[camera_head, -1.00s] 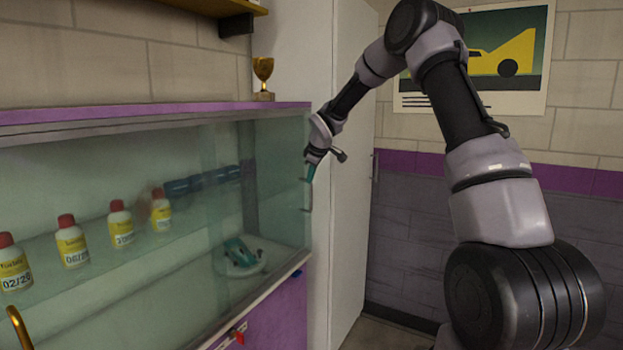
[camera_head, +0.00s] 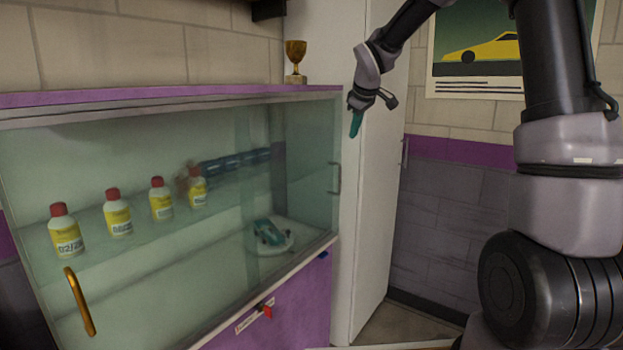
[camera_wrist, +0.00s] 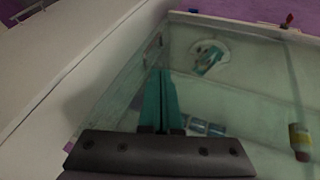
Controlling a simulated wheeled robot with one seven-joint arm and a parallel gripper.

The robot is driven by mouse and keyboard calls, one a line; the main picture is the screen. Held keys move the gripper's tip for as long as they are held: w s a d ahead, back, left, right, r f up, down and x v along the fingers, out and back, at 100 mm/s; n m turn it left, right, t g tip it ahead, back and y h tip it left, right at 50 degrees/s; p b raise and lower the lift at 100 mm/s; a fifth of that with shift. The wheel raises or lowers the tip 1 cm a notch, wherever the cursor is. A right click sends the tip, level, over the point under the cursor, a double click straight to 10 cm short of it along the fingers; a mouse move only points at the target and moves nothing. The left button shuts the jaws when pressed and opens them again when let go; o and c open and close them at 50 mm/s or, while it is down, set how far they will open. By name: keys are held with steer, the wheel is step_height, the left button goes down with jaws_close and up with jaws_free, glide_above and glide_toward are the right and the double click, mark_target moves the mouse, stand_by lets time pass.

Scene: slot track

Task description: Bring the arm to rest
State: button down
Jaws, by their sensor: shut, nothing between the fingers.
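My gripper (camera_head: 355,123) hangs at the end of my raised arm, near the upper right corner of the glass display case (camera_head: 225,118). Its teal fingers point down and are shut with nothing between them. In the wrist view the fingers (camera_wrist: 161,98) lie close together, with the case's glass and inside behind them. I cannot tell the exact gap between the fingertips and the case.
Several yellow bottles with red caps (camera_head: 118,216) and a teal toy car (camera_head: 268,232) on a white stand are in the case. A gold trophy (camera_head: 296,58) stands on top. A white cabinet (camera_head: 375,200) is to the right. A red key-like piece (camera_head: 267,312) sits on the purple front.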

steer(key=s+d+r+m, duration=0.2)
steer(key=s+r, duration=0.1)
steer(key=s, duration=0.3)
steer(key=s+d+r+m, duration=0.2)
steer(key=s+r+m, duration=0.1)
steer(key=s, duration=0.4)
steer(key=s+d+m, duration=0.2)
steer(key=s+m, duration=0.2)
steer(key=s, duration=0.7)
steer(key=s+d+m+y, duration=0.1)
steer(key=s+m, duration=0.3)
steer(key=s, duration=0.7)
steer(key=shift+s+d+f+m+t, duration=0.3)
steer(key=shift+s+d+f+m, duration=0.1)
steer(key=shift+d, duration=0.15)
